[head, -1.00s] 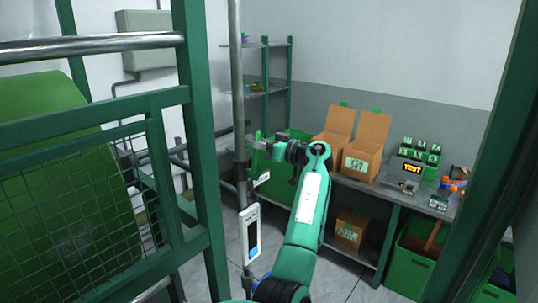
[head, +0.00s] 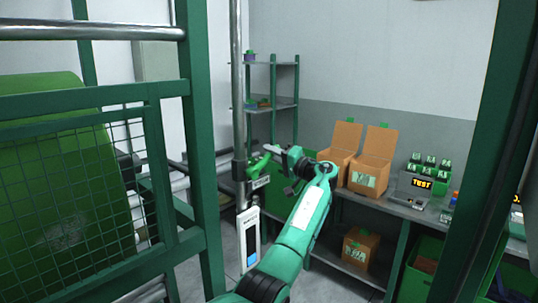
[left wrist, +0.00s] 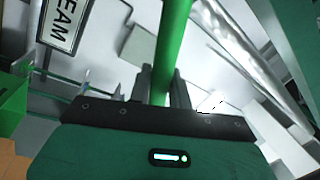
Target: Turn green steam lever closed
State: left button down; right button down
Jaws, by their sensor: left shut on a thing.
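The green steam lever (head: 257,165) sticks out from a fitting on the upright grey pipe (head: 238,110), slanting up and right toward my gripper. My left gripper (head: 270,152) is shut on the lever near its outer end. In the left wrist view the green lever bar (left wrist: 170,45) runs between the two dark fingers (left wrist: 160,85). A sign ending in "EAM" (left wrist: 64,22) shows at the upper left there. In the head view a small tag (head: 260,183) hangs beside the pipe just below the lever. My right gripper is not in view.
A white gauge panel (head: 249,240) is on the pipe below the lever. A green frame with mesh (head: 100,190) stands close at left. A bench (head: 400,208) with cardboard boxes (head: 370,160) is behind at right. A shelf rack (head: 272,107) stands at the back.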

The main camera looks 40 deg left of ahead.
pick_arm(q)
jog(key=shift+w+f+m+t, duration=0.15)
jog(key=shift+f+m+t, duration=0.05)
jog(key=shift+f+m, duration=0.25)
jog(key=shift+w+f+m+t, duration=0.2)
jog(key=shift+f+m, duration=0.1)
jog(key=shift+m, duration=0.25)
jog(key=shift+w+f+m+t+b, duration=0.15)
jog(key=shift+f+m+t, duration=0.1)
jog(key=shift+f+m, duration=0.65)
jog(key=shift+f+m+t+b, duration=0.2)
jog(key=shift+f+m, duration=0.3)
jog(key=shift+m, duration=0.7)
jog(key=c, duration=1.3)
grip_release()
jog(key=shift+f, duration=0.1)
jog(key=shift+c, duration=0.2)
jog(key=shift+d, duration=0.15)
